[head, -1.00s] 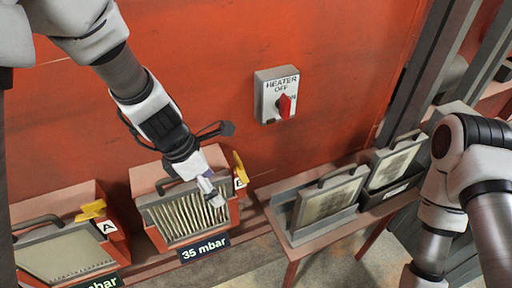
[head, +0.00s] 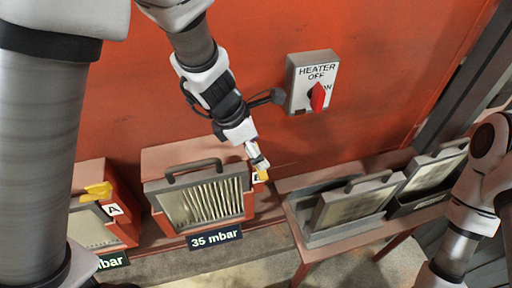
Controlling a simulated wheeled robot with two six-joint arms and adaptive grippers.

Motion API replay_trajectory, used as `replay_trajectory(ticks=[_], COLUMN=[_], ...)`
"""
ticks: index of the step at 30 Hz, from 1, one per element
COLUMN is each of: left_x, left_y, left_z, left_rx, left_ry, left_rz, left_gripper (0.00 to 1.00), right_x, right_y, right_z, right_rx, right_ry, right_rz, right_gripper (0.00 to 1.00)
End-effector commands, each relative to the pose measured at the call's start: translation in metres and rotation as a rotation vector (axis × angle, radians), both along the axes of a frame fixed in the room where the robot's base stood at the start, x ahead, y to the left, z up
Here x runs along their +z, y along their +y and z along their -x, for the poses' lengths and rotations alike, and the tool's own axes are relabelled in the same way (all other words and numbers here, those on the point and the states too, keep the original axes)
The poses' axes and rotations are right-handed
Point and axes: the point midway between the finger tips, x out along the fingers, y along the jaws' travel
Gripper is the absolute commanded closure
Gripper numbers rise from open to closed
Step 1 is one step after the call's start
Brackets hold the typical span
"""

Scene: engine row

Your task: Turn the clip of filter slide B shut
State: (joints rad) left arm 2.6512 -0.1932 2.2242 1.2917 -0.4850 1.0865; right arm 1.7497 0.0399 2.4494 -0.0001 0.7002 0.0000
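Filter slide B (head: 205,203), a grey-framed pleated filter, sits in its red housing in the lower middle of the head view, above a "35 mbar" sign (head: 215,237). Its yellow clip (head: 262,175) is at the housing's upper right corner, mostly hidden by my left gripper. My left gripper (head: 260,164) is right at the clip, its fingertips appearing to touch it. Whether the fingers are closed on it cannot be told. The fingertips of my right gripper are not in view; only my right arm shows at the right edge.
Slide A (head: 90,228) with its yellow clip (head: 97,191) is at left, partly hidden by my arm. A heater switch box (head: 312,82) is on the red wall above. A table at right holds a tray (head: 300,228) with filter panels (head: 352,203).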

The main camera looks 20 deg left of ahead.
Motion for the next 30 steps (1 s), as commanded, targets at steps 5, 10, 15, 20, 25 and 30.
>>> replay_trajectory(ticks=[5, 10, 15, 20, 25, 30], left_x=[0.0006, 0.0, -0.0004, -0.0004, 0.0002, 0.0009], left_y=[0.0001, 0.0, 0.0001, 0.0001, 0.0002, 0.0002], left_z=[0.0002, 0.0007, 0.0008, 0.0009, 0.0007, 0.0006], left_rx=[0.0, 0.0, -0.001, -0.007, -0.042, -0.123], left_ry=[0.0, 0.002, 0.002, 0.003, 0.004, 0.005], left_rz=[0.0, 0.0, 0.0, 0.001, 0.002, 0.003], left_gripper=[0.6, 0.81, 0.81, 0.81, 0.81, 0.81], right_x=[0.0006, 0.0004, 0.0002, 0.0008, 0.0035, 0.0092], right_y=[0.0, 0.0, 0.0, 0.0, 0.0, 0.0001], right_z=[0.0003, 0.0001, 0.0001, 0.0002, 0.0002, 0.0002], right_rx=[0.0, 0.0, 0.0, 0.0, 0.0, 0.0], right_ry=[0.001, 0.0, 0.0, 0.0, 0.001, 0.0], right_rz=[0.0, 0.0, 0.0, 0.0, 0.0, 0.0], right_gripper=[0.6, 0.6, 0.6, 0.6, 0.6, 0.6])
